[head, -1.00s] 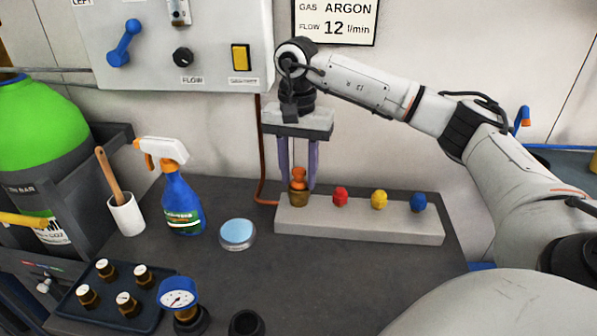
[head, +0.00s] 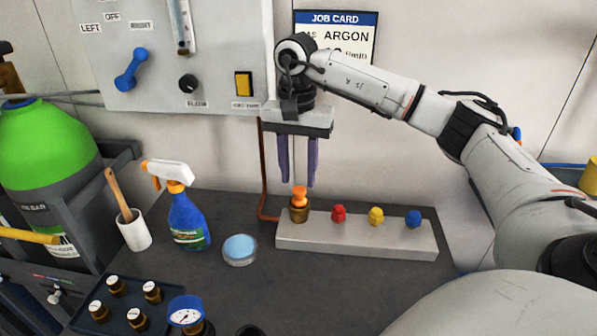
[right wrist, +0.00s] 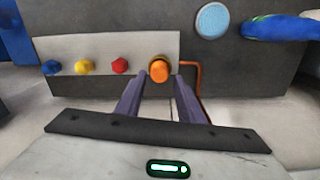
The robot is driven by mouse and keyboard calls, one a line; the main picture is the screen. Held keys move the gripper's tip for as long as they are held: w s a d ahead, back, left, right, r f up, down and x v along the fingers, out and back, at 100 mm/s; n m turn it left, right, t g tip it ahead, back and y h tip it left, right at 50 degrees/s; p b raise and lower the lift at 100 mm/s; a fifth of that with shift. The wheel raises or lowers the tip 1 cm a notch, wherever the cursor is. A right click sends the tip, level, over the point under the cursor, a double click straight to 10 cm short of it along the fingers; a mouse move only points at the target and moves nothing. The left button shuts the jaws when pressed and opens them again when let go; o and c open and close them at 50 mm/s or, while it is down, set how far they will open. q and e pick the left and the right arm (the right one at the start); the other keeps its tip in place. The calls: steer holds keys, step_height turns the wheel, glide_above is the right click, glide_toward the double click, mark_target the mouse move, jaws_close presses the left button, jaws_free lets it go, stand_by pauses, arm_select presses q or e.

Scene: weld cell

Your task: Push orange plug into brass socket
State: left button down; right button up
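The orange plug (head: 299,195) sits upright in the brass socket (head: 298,214) at the left end of the grey block (head: 350,244). How deep it is seated I cannot tell. In the right wrist view the orange plug (right wrist: 159,70) shows end-on, just beyond the fingertips. My right gripper (head: 299,184) is above the plug, its purple fingers pointing down. Its fingers are apart with nothing between them; they also show in the right wrist view (right wrist: 160,78). My left gripper is not in view.
Red (head: 338,214), yellow (head: 376,216) and blue (head: 413,219) plugs stand along the same block. A spray bottle (head: 187,222), a round tin (head: 239,249), a white cup (head: 134,231) and a tray of several brass fittings (head: 88,318) are to the left. The bench front of the block is clear.

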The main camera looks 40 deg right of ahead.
mark_target(298, 189)
steer(key=shift+r+p, duration=0.65)
steer(key=shift+r, duration=2.15)
